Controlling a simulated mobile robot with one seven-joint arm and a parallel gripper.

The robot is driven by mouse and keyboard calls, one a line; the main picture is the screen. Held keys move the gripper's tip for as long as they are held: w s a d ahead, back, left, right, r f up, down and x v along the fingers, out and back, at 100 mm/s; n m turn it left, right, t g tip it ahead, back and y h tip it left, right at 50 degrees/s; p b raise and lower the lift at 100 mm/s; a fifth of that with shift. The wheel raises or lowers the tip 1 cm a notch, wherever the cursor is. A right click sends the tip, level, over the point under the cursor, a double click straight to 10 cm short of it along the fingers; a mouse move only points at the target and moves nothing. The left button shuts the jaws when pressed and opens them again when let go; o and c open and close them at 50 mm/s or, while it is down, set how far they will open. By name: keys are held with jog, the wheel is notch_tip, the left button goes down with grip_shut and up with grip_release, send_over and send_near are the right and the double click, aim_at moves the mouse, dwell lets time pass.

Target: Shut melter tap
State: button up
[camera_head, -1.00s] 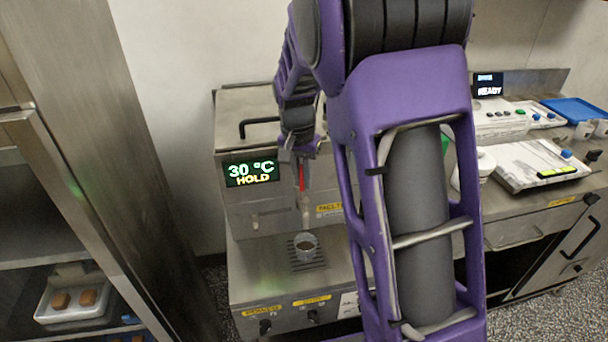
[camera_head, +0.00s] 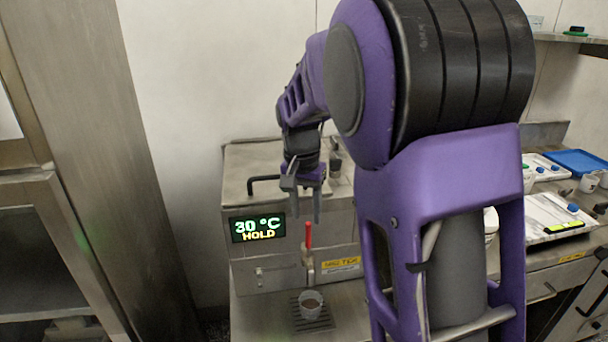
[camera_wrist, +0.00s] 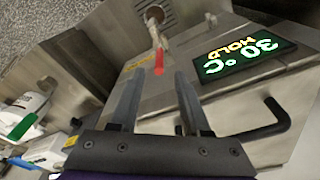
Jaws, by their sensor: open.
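The melter (camera_head: 285,262) is a steel box with a lit display (camera_head: 258,229) reading 30 °C HOLD. Its tap has a red handle (camera_head: 308,236), which stands upright above the spout on the front face. The handle also shows in the wrist view (camera_wrist: 158,62), beyond my fingertips. My gripper (camera_head: 303,218) is open and empty, above the handle and apart from it. In the wrist view my gripper's two fingers (camera_wrist: 160,82) point toward the handle. A small cup (camera_head: 311,303) with brown contents stands under the spout on the drip grate (camera_head: 322,320).
A black bent handle (camera_head: 264,182) is on the melter's lid, left of my gripper. A steel cabinet (camera_head: 150,180) stands to the left. The right counter holds a marble slab (camera_head: 548,212) and a blue tray (camera_head: 580,162). My arm hides the middle right.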

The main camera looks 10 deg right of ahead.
notch_tip(320, 180, up, 10)
jog(key=p, duration=0.1)
jog(key=shift+s+a, duration=0.4)
jog(key=shift+s, duration=0.05)
jog(key=shift+f, duration=0.1)
